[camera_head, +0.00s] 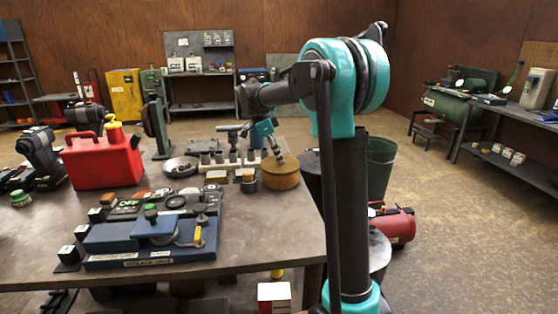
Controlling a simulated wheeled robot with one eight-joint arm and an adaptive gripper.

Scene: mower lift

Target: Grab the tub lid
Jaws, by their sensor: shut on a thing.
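A round ochre tub (281,181) stands near the right edge of the workbench. Its flat top, the tub lid (289,167), appears to sit on it; any gap between lid and tub is too small to make out. My gripper (279,158) reaches down from the teal and black arm to the lid's top. Its fingers are small in view and shut on the lid, tilted down to the right. The exact contact at the fingertips is hard to see.
A small dark jar (249,185) stands close left of the tub. Behind it is a rack with several dark cylinders (231,160). A metal bowl (180,167), a red fuel can (104,160) and a blue tool (150,238) occupy the workbench (270,230), whose front right is bare.

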